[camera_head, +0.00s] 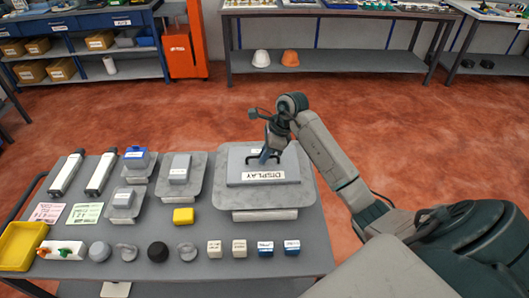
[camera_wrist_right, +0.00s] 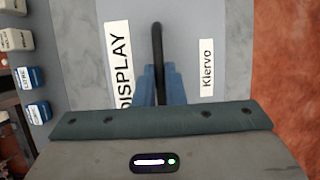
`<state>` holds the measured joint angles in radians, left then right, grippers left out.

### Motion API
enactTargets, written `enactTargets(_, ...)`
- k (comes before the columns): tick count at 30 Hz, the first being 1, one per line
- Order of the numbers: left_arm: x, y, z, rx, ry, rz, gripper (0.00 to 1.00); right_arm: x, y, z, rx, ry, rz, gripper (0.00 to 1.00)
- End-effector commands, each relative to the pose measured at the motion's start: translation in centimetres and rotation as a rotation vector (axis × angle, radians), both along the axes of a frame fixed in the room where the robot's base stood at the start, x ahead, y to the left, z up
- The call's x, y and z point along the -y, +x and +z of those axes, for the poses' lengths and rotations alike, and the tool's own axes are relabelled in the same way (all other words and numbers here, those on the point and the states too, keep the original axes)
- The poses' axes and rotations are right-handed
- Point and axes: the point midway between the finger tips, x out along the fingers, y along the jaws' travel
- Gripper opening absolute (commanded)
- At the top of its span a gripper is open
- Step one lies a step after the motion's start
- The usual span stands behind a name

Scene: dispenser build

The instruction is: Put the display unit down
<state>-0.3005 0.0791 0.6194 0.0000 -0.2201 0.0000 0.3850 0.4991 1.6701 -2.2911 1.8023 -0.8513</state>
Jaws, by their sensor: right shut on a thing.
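The display unit (camera_head: 238,164) is a flat grey slab with a white "DISPLAY" label and a dark handle on top. It is over a larger grey rounded base (camera_head: 232,198) at the right of the table; I cannot tell whether it touches it. My right gripper (camera_head: 268,154) comes down from above and is shut on the handle. In the right wrist view the blue fingers (camera_wrist_right: 160,85) close around the dark handle (camera_wrist_right: 157,45), between the "DISPLAY" label and a "Klervo" label (camera_wrist_right: 207,67). My left gripper is not in view.
Other grey bases with a blue-topped box (camera_head: 137,157) and a grey box (camera_head: 180,167) stand left of it. A yellow block (camera_head: 183,216), knobs and small labelled blocks (camera_head: 265,248) line the front. A yellow tray (camera_head: 20,246) is at far left.

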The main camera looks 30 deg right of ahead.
Motion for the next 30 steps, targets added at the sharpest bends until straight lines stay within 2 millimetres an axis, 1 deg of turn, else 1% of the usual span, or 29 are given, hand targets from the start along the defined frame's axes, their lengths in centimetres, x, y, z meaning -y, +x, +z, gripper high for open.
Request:
enactTargets(1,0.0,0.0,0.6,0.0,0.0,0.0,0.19,-0.1,0.1,0.0,0.003,0.002,0.001,0.0)
enactTargets(2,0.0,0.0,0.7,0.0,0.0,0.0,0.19,-0.1,0.1,-0.3,0.004,0.002,0.001,0.0)
enactTargets(6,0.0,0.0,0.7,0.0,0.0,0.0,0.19,-0.1,0.1,-1.0,0.005,0.001,0.002,0.0)
enactTargets(11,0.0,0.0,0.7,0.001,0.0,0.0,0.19,-0.1,0.1,-1.1,0.006,0.001,0.001,0.0)
enactTargets(12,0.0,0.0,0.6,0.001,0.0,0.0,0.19,0.0,0.0,-1.2,0.003,0.0,0.001,0.17)
enactTargets(14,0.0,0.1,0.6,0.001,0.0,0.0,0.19,0.0,0.0,-1.2,0.003,0.0,0.001,0.29)
enactTargets(15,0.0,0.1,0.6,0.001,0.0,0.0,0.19,0.0,0.0,-1.2,0.003,0.0,0.001,0.31)
enactTargets(23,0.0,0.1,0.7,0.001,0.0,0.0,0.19,0.0,0.0,-1.2,0.003,0.001,0.0,0.31)
enactTargets(27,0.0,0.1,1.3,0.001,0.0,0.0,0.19,0.0,0.0,-1.4,0.004,0.0,0.001,0.31)
enactTargets(29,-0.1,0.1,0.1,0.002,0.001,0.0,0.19,0.5,-0.1,-0.8,0.008,-0.004,0.001,0.31)
enactTargets(30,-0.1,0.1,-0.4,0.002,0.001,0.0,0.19,0.8,-0.2,-0.2,0.009,-0.004,0.001,0.31)
